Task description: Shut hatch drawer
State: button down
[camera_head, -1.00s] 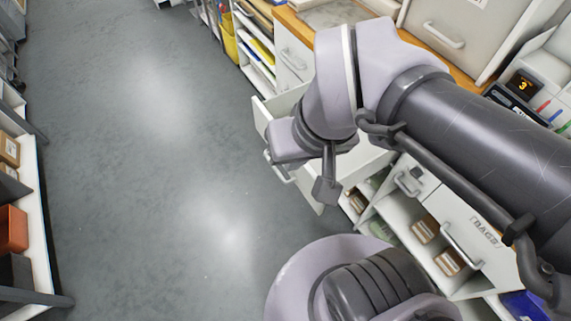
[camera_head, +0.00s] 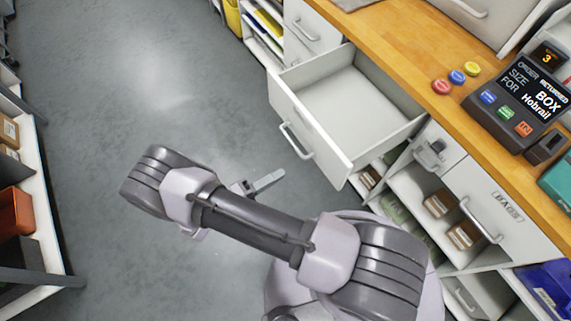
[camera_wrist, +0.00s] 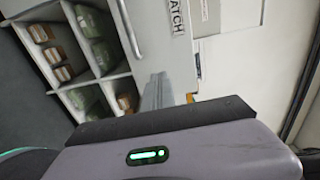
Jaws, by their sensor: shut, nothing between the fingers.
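The hatch drawer (camera_head: 345,165) is pulled well out of the counter and looks empty inside. Its white front has a grey bar handle (camera_head: 296,140) facing the aisle. In the wrist view the drawer front (camera_wrist: 160,45) shows a label partly reading "ATCH", with the handle (camera_wrist: 130,30) beside it. My gripper (camera_head: 264,183) is shut and empty in the aisle, in front of the drawer and apart from the handle in the head view. Its fingers (camera_wrist: 156,92) show before the front in the wrist view.
The wooden counter (camera_head: 400,45) holds coloured buttons (camera_head: 456,77) and an order terminal (camera_head: 520,95). A "BAGS" drawer (camera_head: 505,210) and open cubbies with packages (camera_head: 440,203) lie right. Shelving (camera_head: 30,200) stands left. The grey aisle floor (camera_head: 130,110) is clear.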

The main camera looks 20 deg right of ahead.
aim_at(319, 152)
jog(key=b+x, duration=0.2)
jog(key=x, duration=1)
jog(key=shift+f, duration=0.1)
